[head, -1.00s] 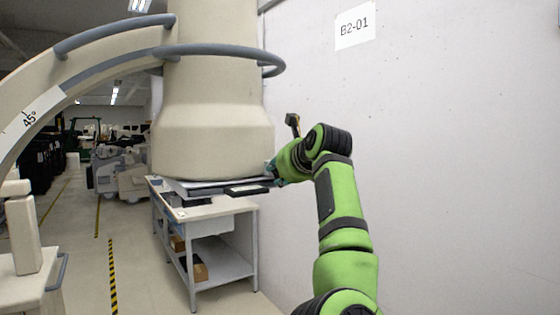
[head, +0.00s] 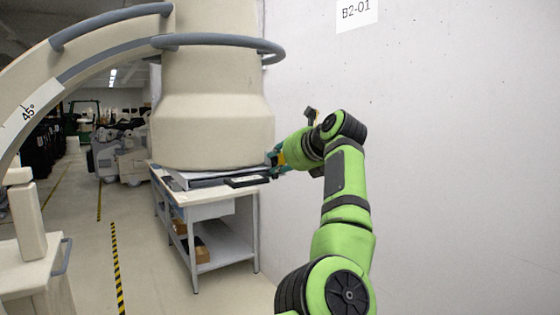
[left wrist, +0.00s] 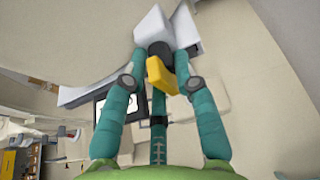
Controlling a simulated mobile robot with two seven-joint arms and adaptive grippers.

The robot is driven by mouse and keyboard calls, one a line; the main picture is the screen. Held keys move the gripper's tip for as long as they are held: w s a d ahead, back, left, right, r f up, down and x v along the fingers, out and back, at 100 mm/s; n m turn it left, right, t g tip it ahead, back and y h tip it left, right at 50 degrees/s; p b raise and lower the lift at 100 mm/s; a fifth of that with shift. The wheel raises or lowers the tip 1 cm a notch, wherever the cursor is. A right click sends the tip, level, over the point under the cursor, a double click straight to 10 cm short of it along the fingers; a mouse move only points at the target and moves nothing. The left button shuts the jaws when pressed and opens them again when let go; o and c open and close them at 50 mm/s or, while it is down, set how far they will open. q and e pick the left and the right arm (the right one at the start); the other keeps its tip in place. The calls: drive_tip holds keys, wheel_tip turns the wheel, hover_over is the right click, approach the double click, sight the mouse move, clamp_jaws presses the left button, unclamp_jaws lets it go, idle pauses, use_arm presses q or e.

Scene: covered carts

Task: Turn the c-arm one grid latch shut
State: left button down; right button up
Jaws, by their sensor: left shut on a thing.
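The c-arm's cream housing (head: 212,120) hangs at the centre of the head view, with a thin flat plate at its underside. My left gripper (head: 274,160) is at the right end of that plate, beside the wall. In the left wrist view my left gripper's teal fingers (left wrist: 159,60) are shut on the latch (left wrist: 161,76). The latch shows a yellow tab and a black part against a pale grey block. The fingertips hide part of it. The latch is too small to make out in the head view. My right gripper is not in view.
A white wall (head: 420,150) stands close on the right of my arm. A white bench (head: 215,195) with a lower shelf and boxes stands below the housing. A grey ring handle (head: 220,41) circles the housing above. Open floor with striped tape (head: 118,260) lies at left.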

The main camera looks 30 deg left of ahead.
use_arm(q)
drive_tip(key=c, duration=1.2)
unclamp_jaws()
drive_tip(key=v, duration=1.1)
drive_tip(key=shift+d, duration=0.25)
drive_tip(key=shift+s+d+r, duration=0.1)
drive_tip(key=shift+s+r, duration=0.05)
